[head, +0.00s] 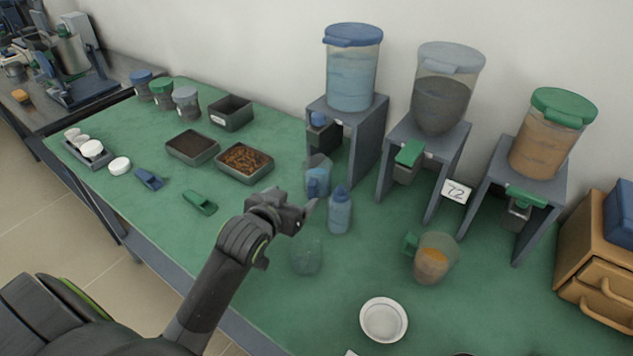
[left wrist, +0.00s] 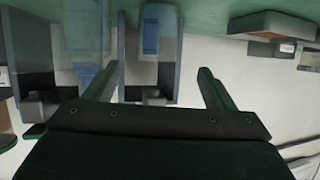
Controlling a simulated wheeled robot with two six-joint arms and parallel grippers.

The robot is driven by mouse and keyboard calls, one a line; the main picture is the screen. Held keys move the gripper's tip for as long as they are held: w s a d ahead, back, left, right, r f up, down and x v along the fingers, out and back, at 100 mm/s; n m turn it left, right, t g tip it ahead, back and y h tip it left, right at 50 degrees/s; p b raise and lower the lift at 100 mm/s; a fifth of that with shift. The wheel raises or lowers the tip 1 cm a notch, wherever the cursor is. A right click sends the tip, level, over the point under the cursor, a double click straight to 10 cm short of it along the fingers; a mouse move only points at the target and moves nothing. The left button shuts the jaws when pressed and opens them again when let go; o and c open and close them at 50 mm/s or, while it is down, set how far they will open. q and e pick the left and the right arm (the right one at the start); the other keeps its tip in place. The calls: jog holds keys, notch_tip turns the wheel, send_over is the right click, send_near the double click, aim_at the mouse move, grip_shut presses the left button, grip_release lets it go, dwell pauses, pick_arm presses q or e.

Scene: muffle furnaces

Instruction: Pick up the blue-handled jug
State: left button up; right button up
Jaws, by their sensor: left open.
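My left gripper (head: 306,214) is open and empty, just in front of the jug and left of a blue bottle (head: 340,214). In the left wrist view the scene looks upside down. The open fingers (left wrist: 157,85) have nothing between them there. A pale blue see-through shape (left wrist: 84,40) shows beyond the left finger; I cannot tell whether it is the jug or the bottle. My right gripper is not in view.
A clear glass (head: 306,257) stands in front of my left gripper. A green-handled jug (head: 436,262) with orange contents and a white bowl (head: 384,320) stand to the right. Dispensers on grey stands (head: 360,145) line the back. Dark trays (head: 244,178) lie left.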

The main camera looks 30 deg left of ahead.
aim_at(313, 181)
pick_arm(q)
jog(key=x, duration=0.7)
jog(key=shift+w+f, duration=0.2)
jog(key=shift+w, duration=0.1)
jog(key=shift+x, duration=2.75)
jog(key=shift+d+f, duration=0.1)
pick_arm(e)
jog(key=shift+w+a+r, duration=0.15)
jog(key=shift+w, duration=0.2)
pick_arm(q)
jog(key=c, duration=1.4)
